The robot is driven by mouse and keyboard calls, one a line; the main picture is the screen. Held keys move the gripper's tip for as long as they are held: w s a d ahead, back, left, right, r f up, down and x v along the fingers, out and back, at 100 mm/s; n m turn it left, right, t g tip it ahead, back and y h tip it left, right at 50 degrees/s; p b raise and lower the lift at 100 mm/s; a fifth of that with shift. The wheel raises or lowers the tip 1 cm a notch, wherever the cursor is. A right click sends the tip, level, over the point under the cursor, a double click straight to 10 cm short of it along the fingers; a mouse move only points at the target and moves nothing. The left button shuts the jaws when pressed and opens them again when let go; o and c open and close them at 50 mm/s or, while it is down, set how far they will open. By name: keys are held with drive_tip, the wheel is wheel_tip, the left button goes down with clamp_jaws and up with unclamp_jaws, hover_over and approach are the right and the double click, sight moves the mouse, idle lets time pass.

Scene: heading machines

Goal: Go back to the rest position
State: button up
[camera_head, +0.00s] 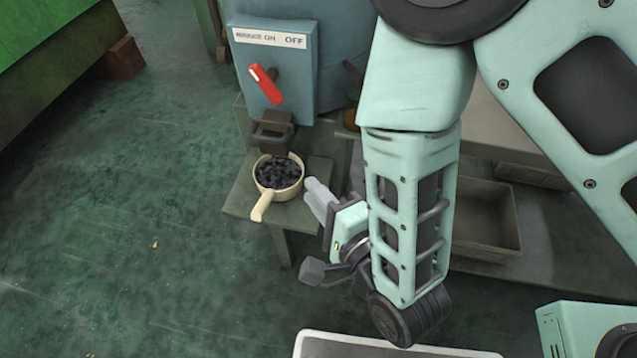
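My gripper (319,196) is in the middle of the head view, at the end of my mint-green arm. Its pale fingers point up and left, close to the right side of a cream pan (262,206) filled with dark lumps. I cannot tell whether the fingers touch the pan or how far apart they are. The pan stands upright on a small green table (240,190), its handle pointing down and left.
A blue machine (335,50) with a red lever (265,84) and an ON/OFF label stands behind the pan. A dark spout (272,130) is just above the pan. A grey bin (485,217) sits on the right. The green floor (130,220) on the left is clear.

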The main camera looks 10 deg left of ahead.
drive_tip(key=shift+s+d, duration=0.1)
idle(0.7)
drive_tip(key=s+d+r+n+g+h, duration=0.3)
drive_tip(key=d+r+n+g+h, duration=0.3)
drive_tip(key=d+n, duration=0.35)
drive_tip(key=s+d+r+n+g+h, duration=0.2)
drive_tip(key=d+r+n+g+h, duration=0.2)
drive_tip(key=d+r+n+g, duration=0.4)
wheel_tip(320, 180, up, 24)
drive_tip(key=d+n+t+p, duration=0.1)
drive_tip(key=p, duration=2.3)
drive_tip(key=shift+s+n+t+p, duration=0.35)
drive_tip(key=shift+s+t, duration=0.05)
drive_tip(key=shift+s, duration=0.05)
drive_tip(key=shift+d+f, duration=0.1)
